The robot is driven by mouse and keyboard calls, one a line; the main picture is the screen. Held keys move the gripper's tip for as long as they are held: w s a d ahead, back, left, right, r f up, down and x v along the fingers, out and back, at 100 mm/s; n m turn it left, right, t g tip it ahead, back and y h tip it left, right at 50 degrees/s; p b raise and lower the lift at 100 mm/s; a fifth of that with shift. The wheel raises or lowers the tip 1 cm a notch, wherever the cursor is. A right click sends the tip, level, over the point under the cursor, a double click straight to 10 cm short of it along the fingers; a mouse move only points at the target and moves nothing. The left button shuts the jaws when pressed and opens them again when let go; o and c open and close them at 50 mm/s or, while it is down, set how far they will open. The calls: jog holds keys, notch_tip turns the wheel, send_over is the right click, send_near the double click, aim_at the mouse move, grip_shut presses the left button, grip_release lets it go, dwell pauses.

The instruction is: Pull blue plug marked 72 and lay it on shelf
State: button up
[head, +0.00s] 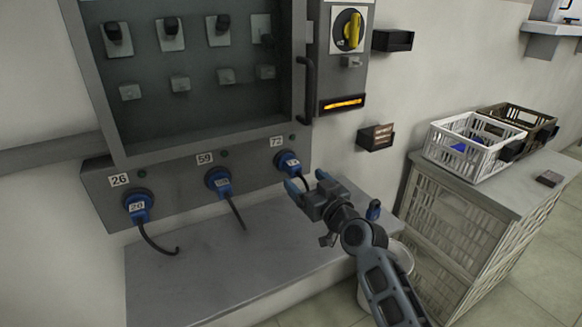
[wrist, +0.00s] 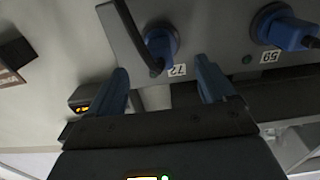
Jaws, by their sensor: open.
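The blue plug marked 72 (head: 288,163) sits in the rightmost socket of the grey panel, with a dark cable hanging from it. In the wrist view the plug (wrist: 161,44) appears upside down above the gap between my fingers, beside its 72 label. My gripper (head: 307,181) is open and empty, just below and in front of this plug, its blue fingers pointing toward the panel; they also show in the wrist view (wrist: 162,75). The fingers appear apart from the plug. The grey shelf (head: 225,265) runs below the sockets, its top mostly bare.
Blue plugs 59 (head: 219,183) and 26 (head: 138,207) sit in sockets to the left, with cables hanging over the shelf. A cabinet handle (head: 306,90) juts out above. A white crate (head: 466,160) stands on a cabinet at right. A bucket (head: 402,256) is beside my arm.

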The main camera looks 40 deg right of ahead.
aim_at(297, 173)
jog(key=shift+x, duration=3.8)
jog(key=shift+b, duration=0.7)
jog(key=shift+c, duration=0.2)
jog(key=c, duration=1.4)
jog(key=shift+v, duration=3)
